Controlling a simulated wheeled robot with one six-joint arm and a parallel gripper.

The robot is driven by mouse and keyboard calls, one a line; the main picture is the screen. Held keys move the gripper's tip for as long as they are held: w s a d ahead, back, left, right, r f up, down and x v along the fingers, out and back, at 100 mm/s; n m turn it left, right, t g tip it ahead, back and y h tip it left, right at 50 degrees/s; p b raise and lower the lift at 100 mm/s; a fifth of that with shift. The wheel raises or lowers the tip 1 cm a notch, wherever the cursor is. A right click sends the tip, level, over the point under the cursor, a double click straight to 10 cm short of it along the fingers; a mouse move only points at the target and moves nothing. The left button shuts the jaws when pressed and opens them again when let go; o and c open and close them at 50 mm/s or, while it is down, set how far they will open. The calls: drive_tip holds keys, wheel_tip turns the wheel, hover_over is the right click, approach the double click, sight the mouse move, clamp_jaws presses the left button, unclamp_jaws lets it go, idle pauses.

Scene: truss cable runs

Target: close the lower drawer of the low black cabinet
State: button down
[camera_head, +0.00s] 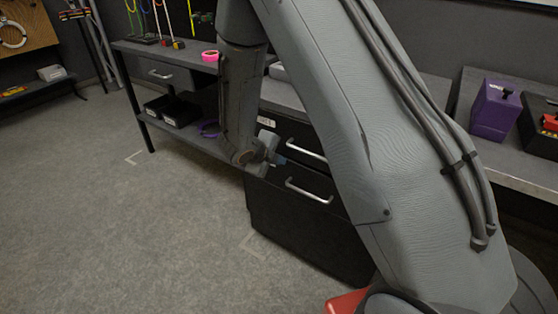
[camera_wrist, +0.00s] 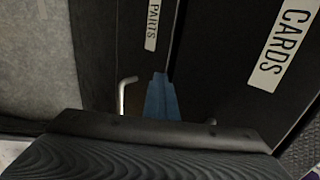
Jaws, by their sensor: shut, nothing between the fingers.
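The low black cabinet (camera_head: 300,228) stands at the centre of the head view, partly hidden by my arm. Its lower drawer has a silver bar handle (camera_head: 308,191). In the wrist view this drawer carries a "PARTS" label (camera_wrist: 152,24), and part of its handle (camera_wrist: 123,97) shows left of my fingers. I cannot tell how far the drawer stands out. My gripper (camera_head: 281,160) is shut and empty, close in front of the drawer fronts. Its blue fingertips (camera_wrist: 161,80) point toward the lower drawer's front; whether they touch it is unclear.
The upper drawer has its own handle (camera_head: 306,149) and a "CARDS" label (camera_wrist: 281,43). A grey bench (camera_head: 190,70) with a shelf below stands left of the cabinet. A purple box (camera_head: 494,110) sits on the right counter. The floor (camera_head: 130,220) at left is clear.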

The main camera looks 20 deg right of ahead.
drive_tip(key=s+a+f+p+v, duration=0.1)
drive_tip(key=f+p+v, duration=0.15)
drive_tip(key=v, duration=1.05)
drive_tip(key=s+d+r+m+g+y+p, duration=0.1)
drive_tip(key=s+d+r+m+g+p, duration=0.3)
drive_tip(key=s+m, duration=0.45)
drive_tip(key=s+d+r+m+g+y+p, duration=0.15)
drive_tip(key=s+d+r+m, duration=0.45)
drive_tip(key=m, duration=0.6)
drive_tip(key=s+a+r+m+y+p, duration=0.1)
drive_tip(key=s+r+m, duration=0.4)
drive_tip(key=m, duration=0.6)
drive_tip(key=s+a+r+m+y+p, duration=0.1)
drive_tip(key=s+r+m+y+p, duration=0.2)
drive_tip(key=s+m, duration=0.4)
wheel_tip(320, 180, up, 2)
drive_tip(key=m+p, duration=0.1)
drive_tip(key=m, duration=0.4)
drive_tip(key=shift+a+y, duration=0.3)
drive_tip(key=shift+y, duration=0.05)
drive_tip(key=shift+m+g, duration=0.25)
drive_tip(key=shift+m, duration=0.1)
